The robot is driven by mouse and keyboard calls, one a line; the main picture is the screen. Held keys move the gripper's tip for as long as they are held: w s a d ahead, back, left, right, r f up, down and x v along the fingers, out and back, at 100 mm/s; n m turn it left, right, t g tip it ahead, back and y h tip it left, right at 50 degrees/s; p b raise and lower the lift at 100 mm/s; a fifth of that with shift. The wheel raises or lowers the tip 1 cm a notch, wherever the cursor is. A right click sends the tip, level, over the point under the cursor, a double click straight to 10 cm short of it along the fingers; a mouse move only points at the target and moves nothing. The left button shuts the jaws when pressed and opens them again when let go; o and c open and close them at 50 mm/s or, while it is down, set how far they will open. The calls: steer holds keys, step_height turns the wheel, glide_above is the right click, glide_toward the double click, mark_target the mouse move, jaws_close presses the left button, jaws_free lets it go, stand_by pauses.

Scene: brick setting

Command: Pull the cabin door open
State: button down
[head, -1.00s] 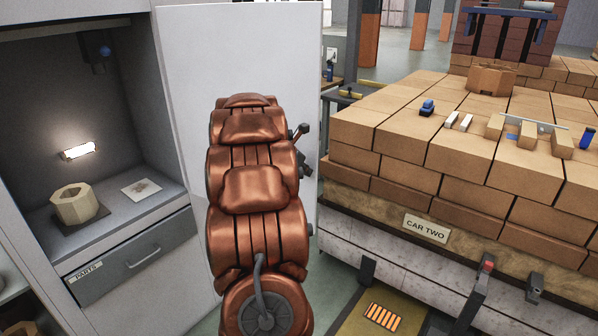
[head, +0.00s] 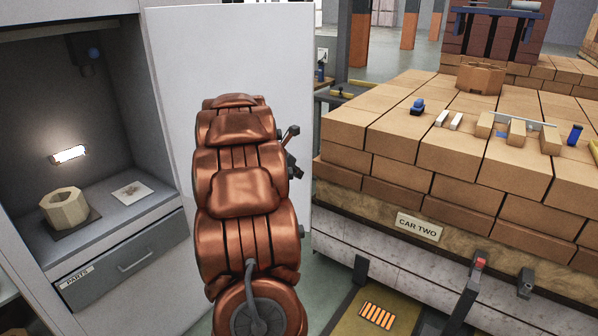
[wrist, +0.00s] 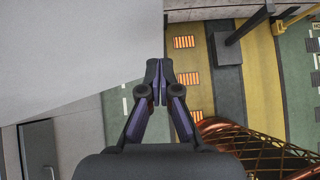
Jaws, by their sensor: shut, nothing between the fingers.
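The cabin door (head: 165,55) is a plain pale panel standing swung out from the right side of the cabin (head: 155,225), whose inside is in plain view. My copper arm covers much of the door in the head view. My gripper (wrist: 158,76) is shut and empty in the wrist view. Its fingertips appear right by the free edge of a pale panel (wrist: 75,55), which looks like the door. I cannot tell whether they touch it.
Inside the cabin are a lit lamp (head: 68,154), a pale hollow block (head: 64,209) and a drawer (head: 125,262) marked PARTS. A brick-topped car (head: 345,240) labelled CAR TWO stands close on the right. Green and yellow floor (wrist: 240,70) shows in the wrist view.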

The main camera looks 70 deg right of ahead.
steer(key=a+r+b, duration=0.2)
steer(key=a+r, duration=0.5)
steer(key=a, duration=0.2)
steer(key=shift+b, duration=0.35)
steer(key=shift+w, duration=0.1)
steer(key=w+a+f+m+t+y, duration=0.1)
steer(key=w+a+f+m, duration=0.1)
steer(key=a, duration=0.8)
steer(key=w+a+f+m+t+y, duration=0.1)
steer(key=a+f+m+y, duration=0.15)
steer(key=a, duration=0.65)
steer(key=w+a+f+m+y, duration=0.1)
steer(key=w+a+f+m, duration=0.15)
steer(key=a, duration=0.75)
steer(key=s+a+f+m+y, duration=0.2)
steer(key=s+a, duration=0.4)
steer(key=a, duration=0.5)
steer(key=s+a+f+m+y, duration=0.2)
steer(key=s+a+m, duration=0.3)
steer(key=a, duration=0.7)
steer(key=shift+s+f+g, duration=0.4)
steer(key=shift+s+f, duration=0.35)
steer(key=shift+s, duration=0.2)
